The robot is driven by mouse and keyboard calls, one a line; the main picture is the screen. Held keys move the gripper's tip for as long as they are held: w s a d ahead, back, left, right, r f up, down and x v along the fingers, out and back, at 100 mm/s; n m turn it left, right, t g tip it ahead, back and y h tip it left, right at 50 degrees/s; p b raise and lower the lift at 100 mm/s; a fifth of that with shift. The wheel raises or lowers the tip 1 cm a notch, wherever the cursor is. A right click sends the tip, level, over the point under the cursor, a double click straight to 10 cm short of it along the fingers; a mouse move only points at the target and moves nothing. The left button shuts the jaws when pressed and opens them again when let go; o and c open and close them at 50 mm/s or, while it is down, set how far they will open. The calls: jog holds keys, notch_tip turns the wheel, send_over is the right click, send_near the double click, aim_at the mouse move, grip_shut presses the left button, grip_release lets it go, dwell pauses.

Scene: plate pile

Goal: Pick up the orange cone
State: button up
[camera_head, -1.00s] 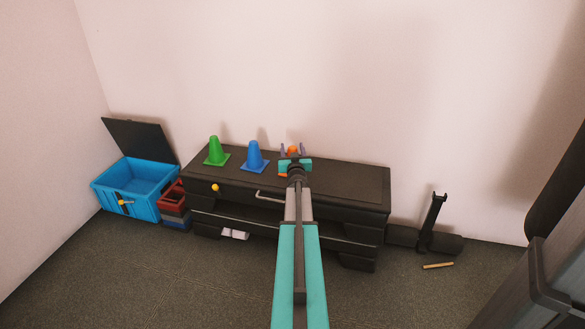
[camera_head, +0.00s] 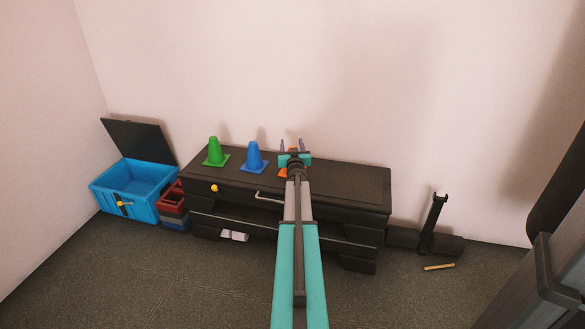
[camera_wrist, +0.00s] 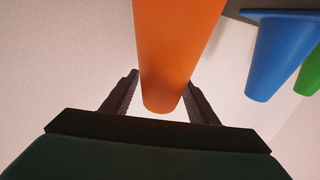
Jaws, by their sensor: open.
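The orange cone (camera_head: 284,172) stands on the dark cabinet and is mostly hidden behind my gripper in the head view; only a bit of orange shows at its base. In the wrist view the orange cone (camera_wrist: 176,50) fills the upper middle, its narrow tip between my two fingers. My gripper (camera_wrist: 160,100) is open, with one dark finger on each side of the cone's tip. A small space shows beside the left finger; the right finger is very close to the cone. In the head view my gripper (camera_head: 292,146) is over the cabinet top.
A blue cone (camera_head: 254,158) and a green cone (camera_head: 215,153) stand to the left on the cabinet (camera_head: 345,184). The cabinet's right part is clear. A wall is close behind.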

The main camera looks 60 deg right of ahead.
grip_shut()
jog(key=shift+r, duration=0.1)
jog(key=s+a+r+p, duration=0.5)
jog(key=s+a+p, duration=0.1)
jog(key=s+a, duration=0.5)
jog(key=shift+a, duration=0.25)
dwell(0.8)
dwell(0.6)
